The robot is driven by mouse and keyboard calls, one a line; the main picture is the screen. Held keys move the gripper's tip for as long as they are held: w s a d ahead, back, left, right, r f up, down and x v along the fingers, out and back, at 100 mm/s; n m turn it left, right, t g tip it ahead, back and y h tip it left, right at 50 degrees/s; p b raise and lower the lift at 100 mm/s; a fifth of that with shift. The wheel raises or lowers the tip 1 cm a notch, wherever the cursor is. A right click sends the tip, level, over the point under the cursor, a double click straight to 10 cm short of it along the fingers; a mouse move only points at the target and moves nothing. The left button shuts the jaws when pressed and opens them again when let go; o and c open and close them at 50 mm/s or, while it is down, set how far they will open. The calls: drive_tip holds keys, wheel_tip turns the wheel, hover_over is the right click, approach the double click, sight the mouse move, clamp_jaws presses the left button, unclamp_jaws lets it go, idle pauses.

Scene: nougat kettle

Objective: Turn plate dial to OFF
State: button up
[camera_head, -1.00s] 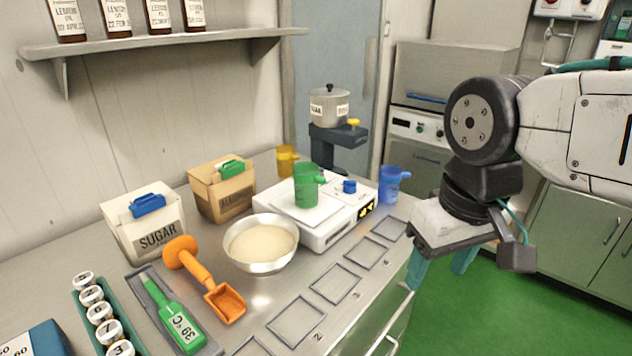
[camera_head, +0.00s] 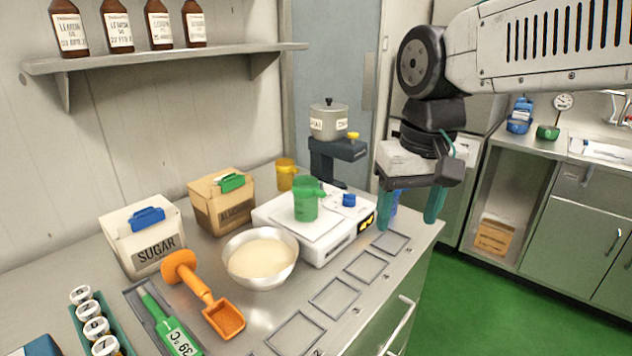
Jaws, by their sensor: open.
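A steel kettle (camera_head: 328,121) with a lid stands on a dark burner stand (camera_head: 336,152) at the back of the counter. A small yellow knob (camera_head: 353,135) sits on the stand's right side. A blue knob (camera_head: 349,200) is on top of the white appliance (camera_head: 322,244) in front of it. I cannot tell for sure which knob is the plate dial, and no OFF mark is readable. My gripper (camera_head: 410,222) is open and empty, fingers pointing down. It appears in front of the counter's right end, right of both knobs, and partly hides a blue jug (camera_head: 394,203).
A green jug (camera_head: 306,199) stands on the white appliance, with a yellow jug (camera_head: 286,174) behind. A bowl (camera_head: 260,257), orange scoop (camera_head: 222,316) and sugar box (camera_head: 143,238) fill the left side. A shelf (camera_head: 170,57) with bottles hangs above.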

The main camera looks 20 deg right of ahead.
drive_tip(key=w+r+m, duration=0.2)
drive_tip(key=w+m, duration=0.1)
drive_tip(key=w, duration=1.9)
drive_tip(key=w+f+m, duration=0.1)
drive_tip(key=w+f, duration=0.2)
drive_tip(key=w, duration=0.3)
drive_tip(key=w+f+m, duration=0.1)
drive_tip(key=w+f, duration=0.2)
drive_tip(key=w, duration=0.4)
drive_tip(key=w+f+g, duration=0.1)
drive_tip(key=w+f, duration=0.2)
drive_tip(key=w, duration=0.4)
drive_tip(key=shift+a+f+m, duration=0.2)
drive_tip(key=shift+f+m, duration=0.05)
drive_tip(key=shift+m, duration=0.15)
drive_tip(key=shift+w+f, duration=0.1)
drive_tip(key=shift+f, duration=0.1)
wheel_tip(320, 180, down, 8)
drive_tip(key=shift+r, duration=0.2)
drive_tip(key=c, duration=1)
